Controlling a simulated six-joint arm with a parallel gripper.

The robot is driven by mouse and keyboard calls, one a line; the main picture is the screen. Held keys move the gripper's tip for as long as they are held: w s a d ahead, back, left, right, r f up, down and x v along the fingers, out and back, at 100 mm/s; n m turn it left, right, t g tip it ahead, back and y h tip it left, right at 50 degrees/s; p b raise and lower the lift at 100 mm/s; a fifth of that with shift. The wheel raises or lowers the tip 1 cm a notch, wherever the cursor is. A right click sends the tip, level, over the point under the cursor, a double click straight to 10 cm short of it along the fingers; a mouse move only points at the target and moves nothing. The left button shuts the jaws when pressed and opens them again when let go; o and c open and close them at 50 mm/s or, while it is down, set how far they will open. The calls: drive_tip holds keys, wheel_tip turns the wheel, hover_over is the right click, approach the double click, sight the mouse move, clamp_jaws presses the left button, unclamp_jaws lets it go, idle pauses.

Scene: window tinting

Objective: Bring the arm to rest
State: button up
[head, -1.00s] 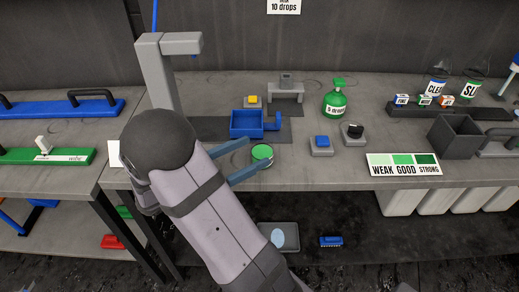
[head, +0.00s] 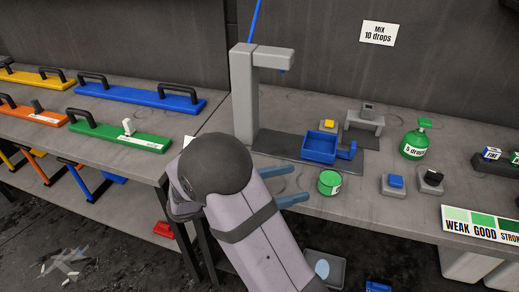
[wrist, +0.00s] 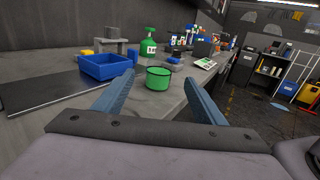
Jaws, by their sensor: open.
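My gripper (head: 284,186) is open, with its two blue fingers apart at the front edge of the workbench. A green cup (head: 330,182) stands upright on the bench just beyond the fingertips. In the wrist view the cup (wrist: 159,78) shows between the fingers (wrist: 152,95), and I see no finger closed on it. My forearm covers part of the bench's front edge in the head view.
A blue tray (head: 320,147) sits on a dark mat under a grey stand (head: 243,95). A green bottle (head: 415,143), a blue button (head: 394,183) and a colour chart (head: 485,224) are to the right. A left bench (head: 125,150) holds handled bars.

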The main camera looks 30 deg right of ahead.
drive_tip(key=shift+s+d+g+p, duration=0.15)
drive_tip(key=shift+s+g+p, duration=0.15)
drive_tip(key=shift+s+p, duration=0.1)
drive_tip(key=s+m+g+y+p, duration=0.3)
drive_tip(key=s+m+y+p, duration=0.25)
drive_tip(key=s, duration=0.35)
drive_tip(key=s+a+f+m+t+y+b, duration=0.3)
drive_tip(key=a+f+m+y+b, duration=0.3)
drive_tip(key=a+f+y, duration=0.5)
drive_tip(key=w+a+f+m+t+y, duration=0.1)
drive_tip(key=w+a+f+m+t, duration=0.1)
drive_tip(key=w+a+m+t, duration=0.25)
wheel_tip(320, 180, up, 13)
drive_tip(key=p, duration=1.3)
drive_tip(key=shift+d, duration=0.25)
drive_tip(key=shift+f+g, duration=0.1)
drive_tip(key=shift+g, duration=0.15)
